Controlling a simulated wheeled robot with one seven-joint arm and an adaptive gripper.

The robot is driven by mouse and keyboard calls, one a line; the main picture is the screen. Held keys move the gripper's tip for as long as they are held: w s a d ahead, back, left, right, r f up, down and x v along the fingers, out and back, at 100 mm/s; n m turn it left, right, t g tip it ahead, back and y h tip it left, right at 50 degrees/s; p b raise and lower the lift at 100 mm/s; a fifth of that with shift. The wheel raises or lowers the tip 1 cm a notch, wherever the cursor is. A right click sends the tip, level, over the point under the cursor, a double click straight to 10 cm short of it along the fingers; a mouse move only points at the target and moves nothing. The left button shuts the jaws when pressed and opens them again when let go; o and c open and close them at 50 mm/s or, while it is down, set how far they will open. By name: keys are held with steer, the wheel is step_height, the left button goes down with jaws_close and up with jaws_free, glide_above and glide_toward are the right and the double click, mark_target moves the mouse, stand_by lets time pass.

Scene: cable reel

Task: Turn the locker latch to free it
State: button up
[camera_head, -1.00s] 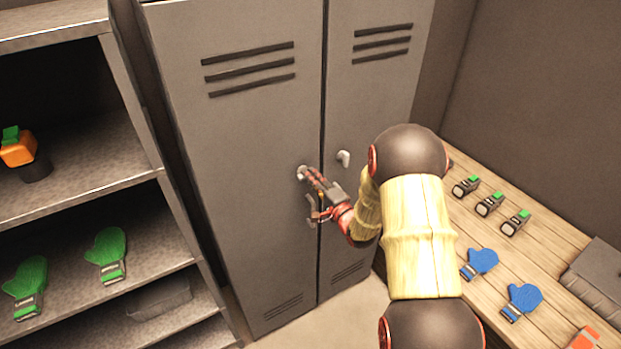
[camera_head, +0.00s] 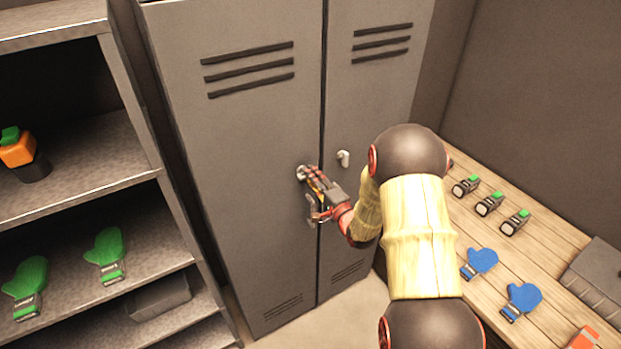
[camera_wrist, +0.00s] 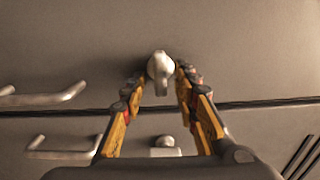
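The grey double-door locker (camera_head: 255,150) stands ahead, shut. The left door's latch (camera_wrist: 161,68) is a small pale knob with a short lever; in the wrist view the lever points down toward the door seam. My gripper (camera_head: 306,174) reaches this latch; the arm comes in from the right. In the wrist view my gripper's fingertips (camera_wrist: 160,75) stand on either side of the latch, close to its round head. They are spread about its width, and firm contact is not clear. In the head view the fingers mostly hide the latch.
A second latch (camera_head: 343,158) sits on the right door, close to my gripper. Bar handles (camera_wrist: 45,97) stick out beside the seam. A shelf unit (camera_head: 75,205) stands left; a wooden bench (camera_head: 500,250) with several small items is at right.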

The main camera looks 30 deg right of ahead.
steer(key=s, duration=1.1)
steer(key=shift+s+d, duration=0.2)
steer(key=shift+s, duration=0.2)
